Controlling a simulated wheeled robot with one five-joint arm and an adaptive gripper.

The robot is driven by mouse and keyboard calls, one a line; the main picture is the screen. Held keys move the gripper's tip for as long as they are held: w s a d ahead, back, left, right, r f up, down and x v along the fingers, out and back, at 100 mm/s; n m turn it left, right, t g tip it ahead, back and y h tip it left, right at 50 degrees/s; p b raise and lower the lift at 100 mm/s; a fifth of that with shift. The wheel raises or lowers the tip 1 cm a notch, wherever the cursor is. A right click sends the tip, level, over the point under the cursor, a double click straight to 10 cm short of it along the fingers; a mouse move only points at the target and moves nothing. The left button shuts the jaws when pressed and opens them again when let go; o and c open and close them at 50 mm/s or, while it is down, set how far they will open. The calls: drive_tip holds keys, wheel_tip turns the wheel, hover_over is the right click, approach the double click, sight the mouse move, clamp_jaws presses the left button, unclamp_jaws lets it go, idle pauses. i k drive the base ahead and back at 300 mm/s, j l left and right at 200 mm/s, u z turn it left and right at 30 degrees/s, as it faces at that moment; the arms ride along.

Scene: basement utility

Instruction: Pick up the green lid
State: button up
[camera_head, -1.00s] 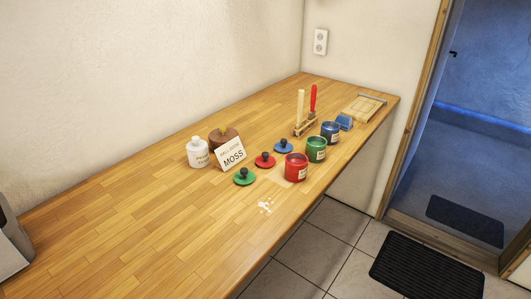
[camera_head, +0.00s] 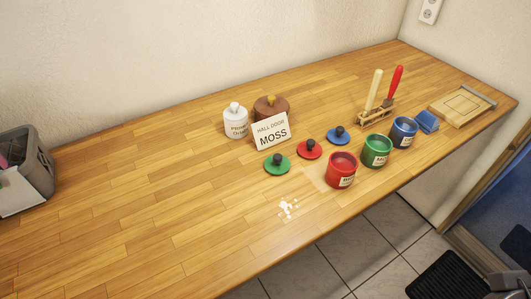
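The green lid (camera_head: 277,164) lies flat on the wooden worktop (camera_head: 150,220), a round disc with a dark knob on top. It is the leftmost of three lids, in front of a white card reading "HALL DOOR MOSS" (camera_head: 272,132). A red lid (camera_head: 310,149) and a blue lid (camera_head: 338,136) lie in a row to its right. Open red (camera_head: 341,171), green (camera_head: 376,151) and blue (camera_head: 403,131) paint cans stand in front of and to the right of the lids.
A white bottle (camera_head: 235,122) and a brown pot (camera_head: 271,108) stand behind the card. White spilled drops (camera_head: 287,208) lie before the green lid. A brush rack (camera_head: 376,115), blue block (camera_head: 428,121) and wooden board (camera_head: 461,106) are at right; a grey bin (camera_head: 38,165) at left.

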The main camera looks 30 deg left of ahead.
sight(277, 164)
drive_tip(key=i+j+u, duration=0.15)
drive_tip(key=i+u, duration=0.15)
drive_tip(key=u, duration=0.15)
drive_tip(key=i+u, duration=0.25)
drive_tip(key=u, duration=0.2)
drive_tip(key=i+u, duration=0.3)
drive_tip(key=u, duration=0.2)
drive_tip(key=l+u, duration=0.1)
drive_tip(key=u, duration=3.55)
drive_tip(key=l, duration=0.1)
